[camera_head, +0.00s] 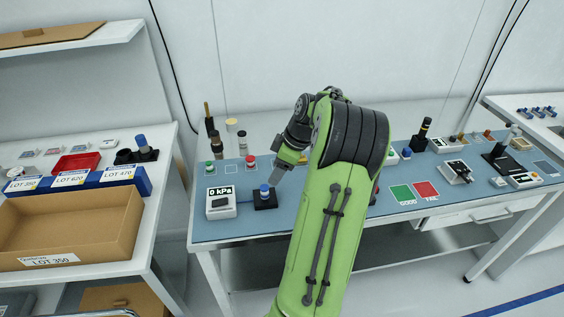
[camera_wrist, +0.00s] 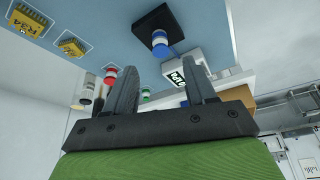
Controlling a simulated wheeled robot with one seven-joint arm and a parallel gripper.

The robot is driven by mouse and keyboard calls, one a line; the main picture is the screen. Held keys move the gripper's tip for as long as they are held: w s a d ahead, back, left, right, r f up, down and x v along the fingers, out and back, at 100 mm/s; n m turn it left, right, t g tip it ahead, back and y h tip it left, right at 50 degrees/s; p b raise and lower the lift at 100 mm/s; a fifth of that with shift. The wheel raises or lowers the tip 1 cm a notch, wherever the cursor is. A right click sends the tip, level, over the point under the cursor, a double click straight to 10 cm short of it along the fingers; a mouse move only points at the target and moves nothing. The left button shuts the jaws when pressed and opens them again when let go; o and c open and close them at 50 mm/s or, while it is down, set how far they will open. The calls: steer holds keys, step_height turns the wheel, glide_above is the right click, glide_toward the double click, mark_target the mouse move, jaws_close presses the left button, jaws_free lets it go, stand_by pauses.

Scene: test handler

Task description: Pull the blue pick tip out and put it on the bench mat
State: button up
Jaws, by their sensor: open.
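The blue pick tip (camera_head: 265,190) stands upright in a small black holder (camera_head: 267,205) on the blue bench mat (camera_head: 245,229). In the wrist view the blue tip (camera_wrist: 160,43) with a white band shows against the square black holder (camera_wrist: 148,17). My gripper (camera_head: 275,176) is beside the tip, just behind and to the right of it in the head view. In the wrist view my gripper (camera_wrist: 160,66) has its two dark fingers apart with nothing between them. The tip appears beyond the fingertips, roughly in line with the gap; I cannot tell the exact distance.
A white 0 kPa gauge box (camera_head: 221,204) stands just left of the holder. Red-topped (camera_head: 250,161) and green-topped (camera_head: 210,168) pieces stand behind. Green and red pads (camera_head: 401,195) lie right of my arm. Bare mat shows in front of the holder.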

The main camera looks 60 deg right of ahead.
mark_target(267, 188)
steer(key=b+x, duration=0.2)
steer(key=x, duration=0.7)
steer(key=shift+w+f, duration=0.15)
steer(key=shift+f, duration=0.2)
steer(key=shift+r, duration=0.1)
steer(key=c, duration=1)
